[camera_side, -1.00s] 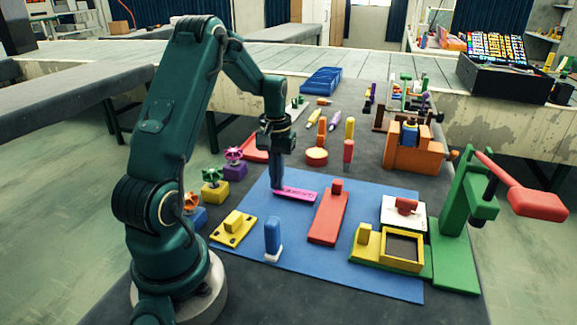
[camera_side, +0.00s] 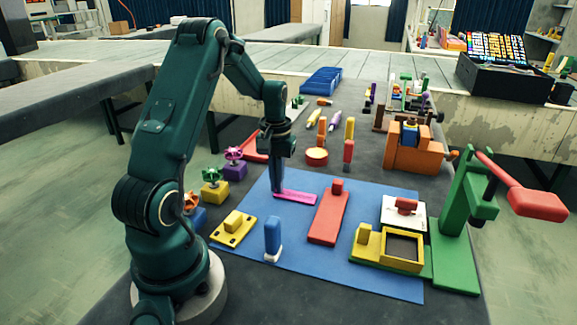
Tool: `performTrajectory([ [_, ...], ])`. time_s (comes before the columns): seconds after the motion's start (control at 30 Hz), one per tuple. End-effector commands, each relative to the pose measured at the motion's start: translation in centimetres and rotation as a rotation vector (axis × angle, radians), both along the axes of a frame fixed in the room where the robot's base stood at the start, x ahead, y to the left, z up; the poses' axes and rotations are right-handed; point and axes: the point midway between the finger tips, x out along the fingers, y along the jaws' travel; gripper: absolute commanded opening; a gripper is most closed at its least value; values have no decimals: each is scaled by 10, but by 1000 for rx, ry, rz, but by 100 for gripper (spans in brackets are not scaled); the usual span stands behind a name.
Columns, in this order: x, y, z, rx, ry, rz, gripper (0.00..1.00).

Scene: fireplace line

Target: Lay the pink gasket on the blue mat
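The pink gasket (camera_side: 297,197) is a thin, narrow flat strip over the upper left part of the blue mat (camera_side: 268,249). It looks level, and I cannot tell whether it touches the mat or is just above it. My gripper (camera_side: 277,191) points straight down at the gasket's left end. Its fingers look shut on that end, though the arm's side angle hides the gap between them.
A yellow frame (camera_side: 402,251) and green press (camera_side: 455,250) are at right. Bare mat lies just below the gasket.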

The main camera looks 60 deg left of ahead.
Motion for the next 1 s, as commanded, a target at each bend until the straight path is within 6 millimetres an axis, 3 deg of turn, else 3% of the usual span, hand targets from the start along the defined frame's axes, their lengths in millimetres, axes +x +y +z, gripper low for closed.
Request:
performTrajectory([
  [0.07, 0, 0, -1, -1, 1, 0, 0],
  [0.1, 0, 0, -1, -1, 1, 0, 19],
  [0.17, 0, 0, -1, -1, 1, 0, 39],
  [0.47, 0, 0, 1, -1, -1, 0, 39],
  [0.8, 1, 1, 42, 3, -3, 0, 39],
  [1.0, 0, 0, 51, 1, -1, 0, 39],
])
